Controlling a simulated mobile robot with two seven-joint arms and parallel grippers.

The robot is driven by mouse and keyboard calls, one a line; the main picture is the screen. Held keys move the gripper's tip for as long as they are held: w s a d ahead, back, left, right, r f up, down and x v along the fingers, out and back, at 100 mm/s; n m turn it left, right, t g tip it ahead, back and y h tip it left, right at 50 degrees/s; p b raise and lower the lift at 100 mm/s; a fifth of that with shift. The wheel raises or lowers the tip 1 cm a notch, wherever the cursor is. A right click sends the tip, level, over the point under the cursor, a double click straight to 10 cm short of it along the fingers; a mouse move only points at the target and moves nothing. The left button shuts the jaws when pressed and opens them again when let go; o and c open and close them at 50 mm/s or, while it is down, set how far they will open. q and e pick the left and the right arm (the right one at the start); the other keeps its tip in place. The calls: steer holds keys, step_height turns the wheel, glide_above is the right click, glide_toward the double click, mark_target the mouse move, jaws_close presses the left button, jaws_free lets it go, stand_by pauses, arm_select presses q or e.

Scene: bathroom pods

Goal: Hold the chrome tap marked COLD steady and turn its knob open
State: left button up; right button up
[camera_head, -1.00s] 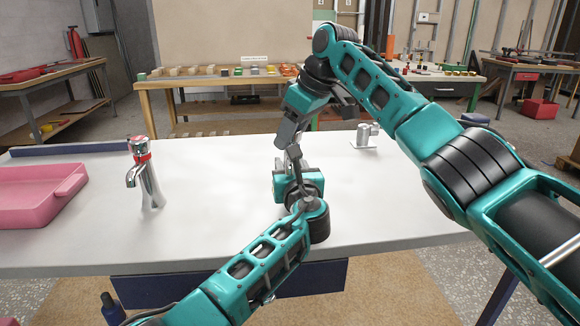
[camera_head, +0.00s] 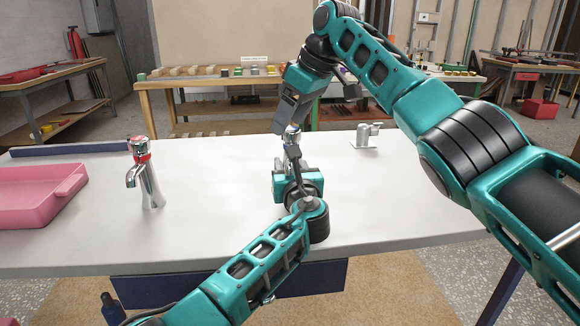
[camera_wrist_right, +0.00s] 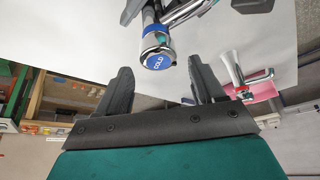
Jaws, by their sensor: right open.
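The chrome tap marked COLD (camera_wrist_right: 157,50) has a blue band and cap. In the right wrist view its knob lies between the spread fingers of my right gripper (camera_wrist_right: 160,75), with gaps on both sides. In the head view the tap's chrome top (camera_head: 292,135) shows above my left gripper (camera_head: 292,160); its body is mostly hidden. My right gripper (camera_head: 287,128) is open, tilted down over the tap's top from above. My left gripper is low at the tap's body; its fingers are hidden, so I cannot tell whether they grip it.
A chrome tap with a red band (camera_head: 145,170) stands left on the white counter (camera_head: 220,200). A pink tray (camera_head: 40,195) lies at the far left. A small grey fitting (camera_head: 365,135) stands at the back right. The counter between the red tap and my arms is clear.

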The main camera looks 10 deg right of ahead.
mark_target(293, 129)
steer(key=shift+r, duration=0.75)
step_height(293, 129, up, 3)
steer(key=m+t+h, duration=0.1)
steer(key=m, duration=0.3)
steer(key=shift+s+r+m+t+h, duration=0.1)
steer(key=shift+r+m+t+h, duration=0.35)
steer(key=shift+m, duration=0.45)
steer(key=shift+f, duration=4.5)
steer(key=shift+c, duration=0.3)
